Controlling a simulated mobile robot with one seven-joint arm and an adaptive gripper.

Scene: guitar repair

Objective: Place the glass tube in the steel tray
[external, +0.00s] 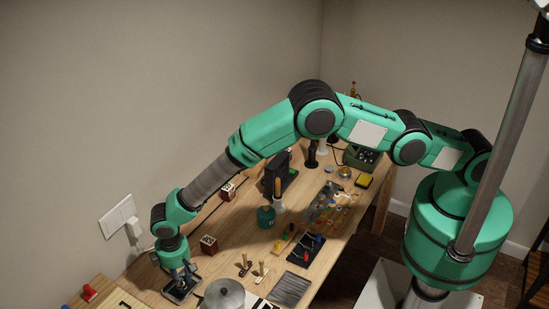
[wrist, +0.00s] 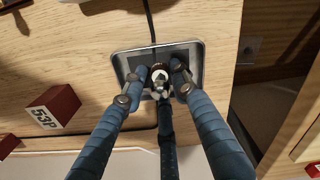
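My gripper (external: 186,272) points down at the left end of the bench. In the wrist view its blue fingers (wrist: 159,80) stand apart around a small round dark piece with a white mark (wrist: 160,73). I cannot tell if they touch it or what it is. Below them lies a silver-rimmed rectangular tray-like thing with a dark inside (wrist: 196,49); it also shows in the external view (external: 181,295). I cannot tell if it is the steel tray. I cannot make out the glass tube for certain; it may be hidden by the fingers.
A red block marked 53P (wrist: 52,108) stands left of the fingers in the wrist view. A black cable (wrist: 150,22) runs to the rimmed thing.

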